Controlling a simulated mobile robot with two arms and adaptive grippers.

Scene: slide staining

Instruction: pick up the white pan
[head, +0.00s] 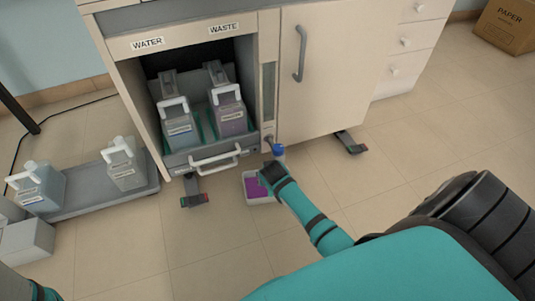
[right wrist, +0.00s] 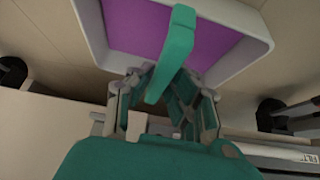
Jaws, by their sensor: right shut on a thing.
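The white pan (head: 263,201) is low by the floor in front of the cabinet, below the blue-capped drain tap, with purple liquid inside. It fills the top of the right wrist view (right wrist: 242,61). My right gripper (head: 266,183) reaches down to the pan's right side and is shut on its wall. In the right wrist view one teal finger of the gripper (right wrist: 172,75) overlaps the purple area, and the grasped part of the rim is hidden behind the fingers. I cannot tell whether the pan touches the floor. My left gripper is not in view.
The open cabinet bay holds the water bottle (head: 179,128) and the waste bottle (head: 231,118). The drain tap's blue cap (head: 278,150) is close above my gripper. Cabinet feet (head: 194,194) stand left of the pan. A grey tray (head: 92,198) with bottles lies left. Floor in front is clear.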

